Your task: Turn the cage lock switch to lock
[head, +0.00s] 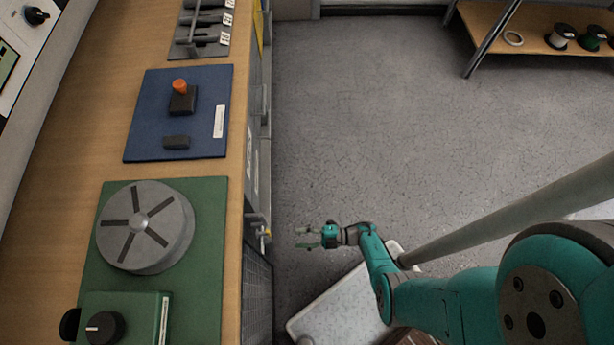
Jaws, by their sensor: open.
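My gripper (303,238) is open and empty, with its two teal-tipped fingers pointing left toward the bench front, over the floor. A small grey fitting with a yellowish tip (266,232) sticks out of the bench front, left of the fingers and apart from them. It may be the cage lock switch, but it is too small to tell its setting. Dark mesh (257,290), perhaps the cage, covers the bench front below it and is seen steeply from above.
The wooden bench (160,165) carries a green board with a grey slotted wheel (145,226) and a black-knobbed green box (145,315). A blue board (150,115) bears an orange knob (180,87). A spool shelf (500,20) stands at upper right. Floor between is clear.

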